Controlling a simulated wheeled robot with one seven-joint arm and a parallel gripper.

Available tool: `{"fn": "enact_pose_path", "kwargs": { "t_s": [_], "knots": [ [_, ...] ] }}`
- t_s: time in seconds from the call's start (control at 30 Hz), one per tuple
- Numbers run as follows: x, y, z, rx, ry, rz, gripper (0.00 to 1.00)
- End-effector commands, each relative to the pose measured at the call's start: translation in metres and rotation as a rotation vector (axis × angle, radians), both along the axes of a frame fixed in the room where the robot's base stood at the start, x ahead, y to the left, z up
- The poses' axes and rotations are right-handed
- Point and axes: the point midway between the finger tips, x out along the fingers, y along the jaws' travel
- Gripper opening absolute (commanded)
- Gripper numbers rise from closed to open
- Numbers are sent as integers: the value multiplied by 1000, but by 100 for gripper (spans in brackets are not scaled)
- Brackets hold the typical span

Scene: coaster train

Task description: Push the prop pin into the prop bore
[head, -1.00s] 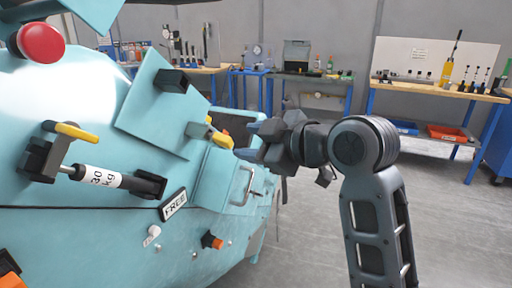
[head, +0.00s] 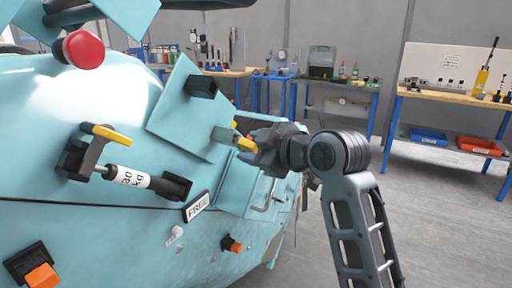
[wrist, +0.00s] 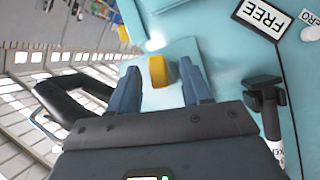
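A yellow-ended pin (head: 242,143), which I take for the prop pin, shows at a small grey bracket (head: 224,134) on the teal car body. My gripper (head: 254,147) is beside it, reaching in from the right. In the wrist view its yellow end (wrist: 158,70) lies between my two spread fingers (wrist: 160,82), with a gap showing on each side. The fingers are open and not closed on it. I cannot make out the prop bore; it is hidden or too small to tell.
A teal panel (head: 183,108) with a black block (head: 201,87) rises beside the bracket. A gas strut (head: 132,178), FREE plate (head: 197,206), red button (head: 83,49) and orange switches stick out from the body. A handle (head: 270,195) sits below my gripper. Open floor lies right.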

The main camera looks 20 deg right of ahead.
Motion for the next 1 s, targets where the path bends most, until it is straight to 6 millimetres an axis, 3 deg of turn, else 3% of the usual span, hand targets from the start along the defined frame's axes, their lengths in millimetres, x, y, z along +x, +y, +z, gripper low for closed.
{"fn": "enact_pose_path", "kwargs": {
  "t_s": [0.5,0.6,0.63,0.8,1.0],
  "knots": [
    [0,0,0,0,0,0,0],
    [0,0,0,0,0,0,0],
    [0,0,0,0,0,0,18],
    [0,0,0,0,0,0,2],
    [0,0,0,0,1,1,0]
  ]
}}
